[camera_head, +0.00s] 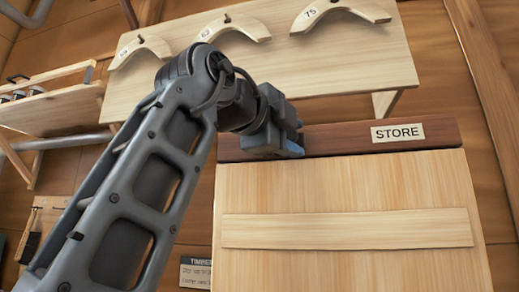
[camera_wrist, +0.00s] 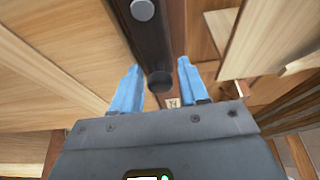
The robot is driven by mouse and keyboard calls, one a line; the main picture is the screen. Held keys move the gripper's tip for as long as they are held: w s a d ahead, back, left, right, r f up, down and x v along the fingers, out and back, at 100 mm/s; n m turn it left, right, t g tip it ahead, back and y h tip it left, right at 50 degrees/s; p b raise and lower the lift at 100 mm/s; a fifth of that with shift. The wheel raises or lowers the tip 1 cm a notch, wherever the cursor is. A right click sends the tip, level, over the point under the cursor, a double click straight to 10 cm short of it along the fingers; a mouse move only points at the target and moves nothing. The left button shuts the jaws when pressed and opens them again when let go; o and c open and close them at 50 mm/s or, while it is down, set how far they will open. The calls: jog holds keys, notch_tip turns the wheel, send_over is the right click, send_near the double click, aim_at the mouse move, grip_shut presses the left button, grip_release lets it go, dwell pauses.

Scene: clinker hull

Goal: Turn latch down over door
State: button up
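The pale wooden door (camera_head: 345,185) is at the right in the head view, with a flat crossboard on it. A dark red-brown rail (camera_head: 340,138) with a STORE label runs above it. In the wrist view a dark bar, which looks like the latch (camera_wrist: 150,45), has a round metal bolt head near the top edge and a dark round end between my fingers. My gripper (camera_wrist: 157,78) is open with its blue fingers on either side of that end; I cannot tell whether they touch it. In the head view my gripper (camera_head: 288,146) is at the rail's left part and hides the latch.
A pale shelf board (camera_head: 330,65) with several curved numbered pieces is above the door. A small notice (camera_head: 196,272) is low, left of the door. The door's front is clear.

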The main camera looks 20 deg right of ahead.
grip_shut()
